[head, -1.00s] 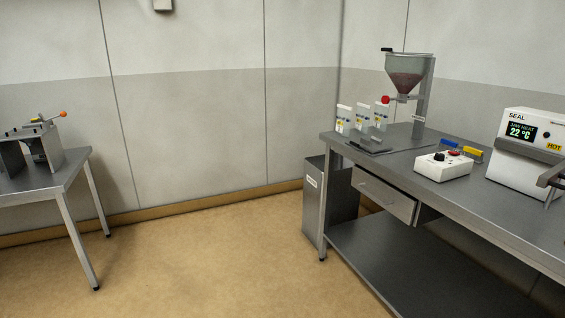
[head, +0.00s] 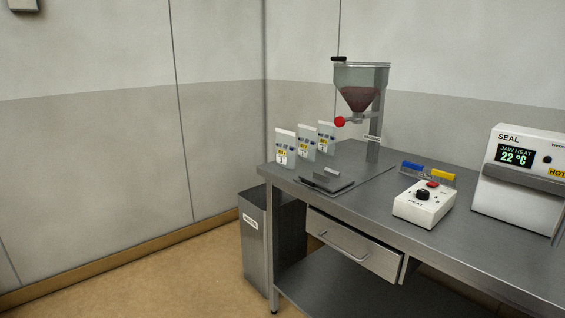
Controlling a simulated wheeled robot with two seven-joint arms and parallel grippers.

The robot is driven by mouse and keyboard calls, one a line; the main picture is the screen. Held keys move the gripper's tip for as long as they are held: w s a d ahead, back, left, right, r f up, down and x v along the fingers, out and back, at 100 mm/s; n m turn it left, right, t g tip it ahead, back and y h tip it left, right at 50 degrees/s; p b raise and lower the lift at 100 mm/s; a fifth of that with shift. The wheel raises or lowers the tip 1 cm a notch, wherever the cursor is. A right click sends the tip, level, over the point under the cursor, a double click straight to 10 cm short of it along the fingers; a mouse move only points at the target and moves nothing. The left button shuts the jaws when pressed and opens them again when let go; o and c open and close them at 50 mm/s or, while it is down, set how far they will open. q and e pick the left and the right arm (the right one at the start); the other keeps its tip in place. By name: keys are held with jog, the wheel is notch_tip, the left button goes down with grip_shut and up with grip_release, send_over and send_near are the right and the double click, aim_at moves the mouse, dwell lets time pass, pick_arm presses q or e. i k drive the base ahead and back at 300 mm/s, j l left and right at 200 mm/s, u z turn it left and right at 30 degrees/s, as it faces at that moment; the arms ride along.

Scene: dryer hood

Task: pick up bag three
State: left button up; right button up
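The bags partly overlap in the head view. Neither of my grippers is in view.
On the steel bench (head: 350,207) are a dark flat plate (head: 327,184), a hopper (head: 360,88) with a red knob, a heat control box (head: 424,203) and a sealer (head: 520,180) marked hot. A drawer (head: 352,245) and a waste bin (head: 256,240) are below. Floor shows at left.

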aim_at(285, 144)
jog(key=i+l+z, duration=0.25)
jog(key=l, duration=0.3)
jog(key=i+l+z, duration=0.25)
jog(key=l, duration=0.25)
jog(key=i, duration=0.1)
